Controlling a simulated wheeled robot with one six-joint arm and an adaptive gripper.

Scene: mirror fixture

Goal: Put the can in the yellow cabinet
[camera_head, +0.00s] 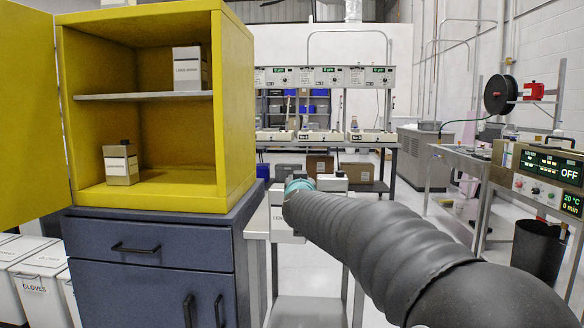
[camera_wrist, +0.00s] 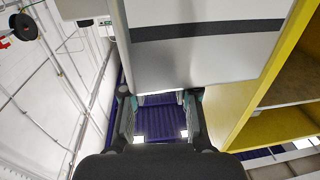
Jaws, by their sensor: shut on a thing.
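The yellow cabinet (camera_head: 235,110) stands open, its door swung out to the left. My gripper (camera_head: 300,186) is to the right of the cabinet and outside it, mostly hidden behind my dark arm. It is shut on the can (camera_head: 279,218), a pale grey, box-shaped container whose label is partly hidden. In the wrist view, the can (camera_wrist: 205,65) fills the upper middle with a black band across it, and the fingers of my gripper (camera_wrist: 158,108) sit at its near end. The cabinet (camera_wrist: 255,95) is to the right there.
The cabinet floor right of the small container is clear. A dark blue drawer unit (camera_head: 150,260) supports the cabinet. A metal table (camera_head: 305,308) stands at right.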

